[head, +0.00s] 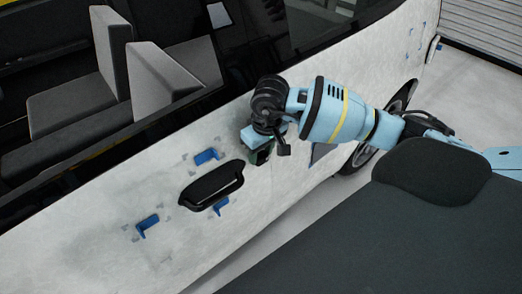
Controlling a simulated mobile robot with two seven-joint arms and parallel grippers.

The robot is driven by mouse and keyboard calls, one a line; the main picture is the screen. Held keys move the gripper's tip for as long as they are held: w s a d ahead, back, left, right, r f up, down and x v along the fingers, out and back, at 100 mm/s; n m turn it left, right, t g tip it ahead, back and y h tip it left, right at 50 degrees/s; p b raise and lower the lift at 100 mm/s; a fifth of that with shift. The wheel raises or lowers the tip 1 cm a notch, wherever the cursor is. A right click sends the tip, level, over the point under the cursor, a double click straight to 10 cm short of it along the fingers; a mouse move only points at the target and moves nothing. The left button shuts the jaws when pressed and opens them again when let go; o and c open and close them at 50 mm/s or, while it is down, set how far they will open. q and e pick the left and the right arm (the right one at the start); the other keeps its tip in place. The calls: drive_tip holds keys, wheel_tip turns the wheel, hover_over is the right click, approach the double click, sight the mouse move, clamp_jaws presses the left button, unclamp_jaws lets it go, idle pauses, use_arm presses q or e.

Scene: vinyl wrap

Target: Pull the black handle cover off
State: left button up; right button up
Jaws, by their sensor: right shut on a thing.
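The black door handle (211,185) sits on the white side of a vehicle, in the lower left middle of the head view. My right gripper (259,157) is at the door surface, just up and right of the handle's right end. It is shut on a small dark piece, which I take to be the black handle cover. The fingers and wrist hide most of that piece, and I cannot tell whether it still touches the door. My left gripper is not in view.
Blue tabs (206,156) are stuck on the door around the handle, another (147,224) at lower left. The vehicle's window (240,40) lies above. A dark padded surface (400,240) fills the lower right. Pale floor (470,85) shows beyond the wheel (400,97).

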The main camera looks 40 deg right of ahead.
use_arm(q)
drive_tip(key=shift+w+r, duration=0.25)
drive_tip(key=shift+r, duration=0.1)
use_arm(e)
drive_tip(key=shift+s+r, duration=0.2)
drive_tip(key=shift+s, duration=0.5)
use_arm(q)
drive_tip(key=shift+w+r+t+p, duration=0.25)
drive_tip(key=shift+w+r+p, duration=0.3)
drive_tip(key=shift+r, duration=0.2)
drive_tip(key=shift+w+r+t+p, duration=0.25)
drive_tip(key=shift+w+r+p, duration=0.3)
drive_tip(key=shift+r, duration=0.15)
use_arm(e)
drive_tip(key=s+r, duration=0.1)
drive_tip(key=s, duration=0.5)
drive_tip(key=shift+s+d, duration=0.3)
use_arm(q)
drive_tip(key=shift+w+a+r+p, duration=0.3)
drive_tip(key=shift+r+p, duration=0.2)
drive_tip(key=shift+p, duration=0.1)
use_arm(e)
drive_tip(key=s+a+r, duration=0.4)
drive_tip(key=a+r, duration=0.4)
drive_tip(key=shift+a+m, duration=0.4)
